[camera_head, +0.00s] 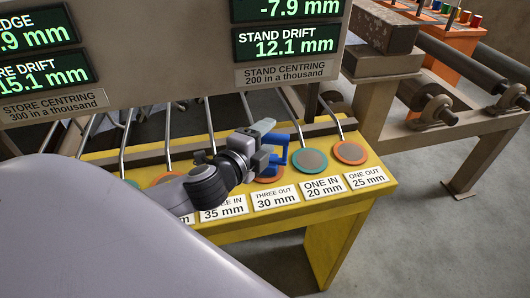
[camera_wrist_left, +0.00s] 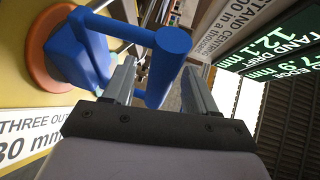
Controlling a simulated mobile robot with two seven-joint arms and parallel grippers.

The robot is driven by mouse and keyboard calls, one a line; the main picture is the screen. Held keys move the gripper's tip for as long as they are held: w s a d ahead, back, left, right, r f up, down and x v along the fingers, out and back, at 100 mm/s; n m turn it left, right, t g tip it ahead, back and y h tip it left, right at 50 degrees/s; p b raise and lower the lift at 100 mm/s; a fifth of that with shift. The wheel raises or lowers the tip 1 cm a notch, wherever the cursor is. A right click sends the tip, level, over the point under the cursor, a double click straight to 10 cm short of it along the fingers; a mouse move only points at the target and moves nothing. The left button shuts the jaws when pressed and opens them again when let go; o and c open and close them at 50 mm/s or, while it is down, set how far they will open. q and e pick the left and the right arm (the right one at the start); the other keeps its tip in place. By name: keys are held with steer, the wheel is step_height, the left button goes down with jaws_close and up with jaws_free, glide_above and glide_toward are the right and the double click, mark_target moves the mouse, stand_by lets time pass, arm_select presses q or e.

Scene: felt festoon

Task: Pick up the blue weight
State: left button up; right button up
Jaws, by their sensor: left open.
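The blue weight (camera_head: 275,139) is over the orange round pad behind the THREE OUT 30 mm label on the yellow stand. The left wrist view shows its blue body (camera_wrist_left: 78,52) on the orange pad (camera_wrist_left: 42,50) and a handle with a thick blue bar. My left gripper (camera_head: 263,132) is at the weight. In the left wrist view the gripper (camera_wrist_left: 158,85) is open, with the blue bar between its two fingers. A gap shows between the bar and the right finger; contact with the left finger is unclear. My right gripper is not in view.
The yellow stand (camera_head: 345,200) carries other pads: a green one (camera_head: 308,161) and an orange one (camera_head: 350,153) at right, both empty. Bent metal rods rise behind the pads. A grey display panel (camera_head: 200,75) hangs above. A metal bench with rollers (camera_head: 435,105) stands right.

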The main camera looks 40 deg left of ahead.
arm_select(q)
steer(key=shift+w, duration=0.3)
steer(key=shift+f, duration=0.1)
jaws_close()
steer(key=shift+r, duration=0.2)
